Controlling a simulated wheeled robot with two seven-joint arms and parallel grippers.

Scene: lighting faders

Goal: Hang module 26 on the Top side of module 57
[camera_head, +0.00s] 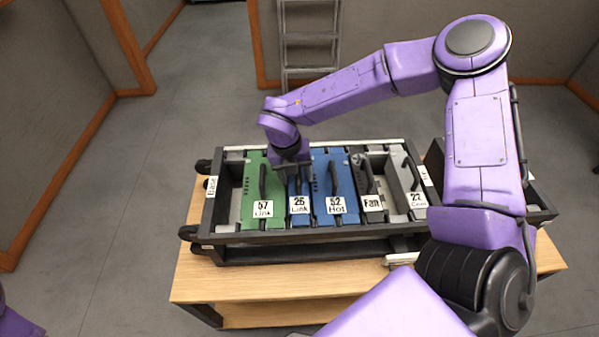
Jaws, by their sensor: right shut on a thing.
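Module 57 (251,190) is a green panel labelled "57 Link" with a dark handle, near the left end of the rack. Module 26 (300,219) is a narrow blue panel labelled "26 Link", standing in the rack just right of module 57. My right gripper (295,170) reaches over the upper part of module 26 and is shut on it, seemingly at its handle. The gripper hides the handle and the upper end of module 26. My left gripper is out of view; only a bit of purple arm shows at the lower left.
The dark rack (290,238) stands on a wooden table (235,284). Right of module 26 are blue module 52 (345,185), a Fan module (372,216) and grey module 22 (419,213). A dark box (541,211) sits at the right, partly behind my right arm.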

